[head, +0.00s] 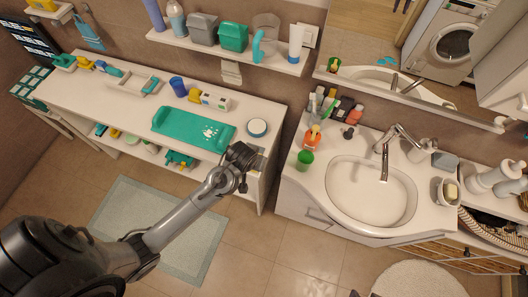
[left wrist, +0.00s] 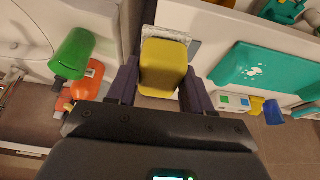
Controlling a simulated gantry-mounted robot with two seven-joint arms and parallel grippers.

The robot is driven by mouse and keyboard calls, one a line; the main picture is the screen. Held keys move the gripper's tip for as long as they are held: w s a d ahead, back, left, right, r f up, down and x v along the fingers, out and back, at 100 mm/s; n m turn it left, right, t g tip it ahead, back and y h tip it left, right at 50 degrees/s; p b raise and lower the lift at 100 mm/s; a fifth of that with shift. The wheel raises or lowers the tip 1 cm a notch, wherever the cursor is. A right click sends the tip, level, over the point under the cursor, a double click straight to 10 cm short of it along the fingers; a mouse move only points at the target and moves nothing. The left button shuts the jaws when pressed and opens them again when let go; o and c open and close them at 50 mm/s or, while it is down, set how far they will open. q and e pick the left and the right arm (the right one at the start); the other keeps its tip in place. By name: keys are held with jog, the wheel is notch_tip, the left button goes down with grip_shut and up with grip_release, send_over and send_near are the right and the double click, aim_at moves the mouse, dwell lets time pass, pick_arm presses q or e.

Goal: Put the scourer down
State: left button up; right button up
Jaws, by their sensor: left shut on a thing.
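The scourer is a yellow block (left wrist: 163,65) between the two fingers of my left gripper (left wrist: 160,85) in the left wrist view. The gripper is shut on it. In the head view my left gripper (head: 242,156) is over the right end of the long white counter (head: 262,108), and the scourer is hidden there. A pale grey, flat square (left wrist: 194,48) lies behind the scourer in the left wrist view, and a grey patch (head: 258,161) shows beside the gripper in the head view. I cannot tell whether the scourer touches it. My right gripper is not in view.
Across a gap to the right are a green cup (head: 305,159), an orange bottle (head: 312,138) and the sink (head: 368,195). A shelf (head: 228,50) hangs above the counter.

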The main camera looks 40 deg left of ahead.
pick_arm(q)
jog(key=w+a+f, duration=0.4)
jog(key=w+a, duration=0.1)
jog(key=w+a+f, duration=0.2)
jog(key=w, duration=0.1)
jog(key=shift+w+a+f, duration=0.1)
jog(key=shift+a+f, duration=0.15)
jog(key=shift+f, duration=2.05)
jog(key=shift+f, duration=0.15)
jog(key=o, duration=0.9)
jog(key=shift+o, duration=0.2)
